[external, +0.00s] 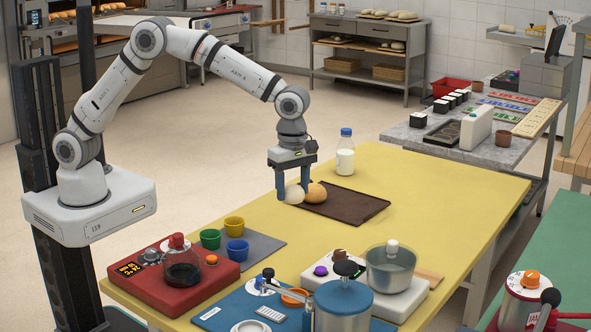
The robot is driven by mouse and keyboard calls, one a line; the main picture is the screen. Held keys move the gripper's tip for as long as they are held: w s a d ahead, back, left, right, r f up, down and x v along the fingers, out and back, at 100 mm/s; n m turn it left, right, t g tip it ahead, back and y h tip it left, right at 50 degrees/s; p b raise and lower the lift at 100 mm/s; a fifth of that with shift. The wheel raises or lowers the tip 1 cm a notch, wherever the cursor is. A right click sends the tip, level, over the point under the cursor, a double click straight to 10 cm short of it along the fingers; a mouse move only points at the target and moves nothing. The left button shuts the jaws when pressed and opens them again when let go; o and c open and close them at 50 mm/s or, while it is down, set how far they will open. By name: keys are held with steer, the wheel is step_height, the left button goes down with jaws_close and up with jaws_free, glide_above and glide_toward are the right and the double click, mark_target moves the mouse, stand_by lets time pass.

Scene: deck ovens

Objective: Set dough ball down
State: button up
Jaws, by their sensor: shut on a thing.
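A pale, round dough ball (293,195) is between the two fingers of my gripper (292,188). The gripper is shut on it and points straight down. The ball is low over the yellow table (240,188), by the left end of a dark brown board (352,205). I cannot tell whether its underside touches a surface. A tan, bun-like ball (317,193) sits on the left part of the board, just right of my right finger, which hides part of its left side.
A milk bottle (345,155) stands behind the board. Green (210,239), yellow (234,226) and blue (237,251) cups stand on a grey mat at front left. A red device (150,275), a scale with a pot (390,270) and other equipment crowd the front. The table right of the board is clear.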

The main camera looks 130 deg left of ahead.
steer(key=w+d, duration=0.2)
steer(key=w, duration=0.2)
glide_above(300, 247)
step_height(300, 247, down, 5)
steer(key=shift+f+p, duration=0.2)
steer(key=shift+p, duration=0.25)
steer(key=shift+f+p, duration=0.3)
steer(key=shift+f, duration=2.1)
steer(key=shift+f, duration=0.1)
steer(key=o, duration=1)
